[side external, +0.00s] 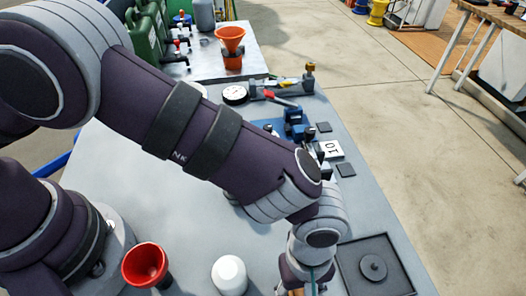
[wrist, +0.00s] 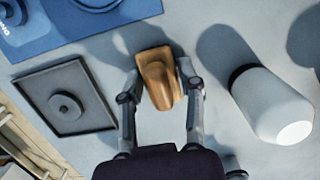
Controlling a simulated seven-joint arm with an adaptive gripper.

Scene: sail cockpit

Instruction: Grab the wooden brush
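The wooden brush (wrist: 155,82) is a brown block with a raised rounded grip, seen in the middle of the wrist view. My gripper (wrist: 160,76) has its fingers spread, one on the left and one on the right of the brush. The fingertips are close to its sides; I cannot tell whether they touch. In the side external view my gripper is at the bottom edge, mostly cut off, and only a small brown bit of the brush (side external: 295,292) shows beside it.
A dark square tray with a round knob (side external: 373,267) lies right of my gripper. A white rounded container (side external: 229,275) and a red funnel (side external: 145,264) stand to the left. A blue mat (wrist: 70,22) with items lies beyond.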

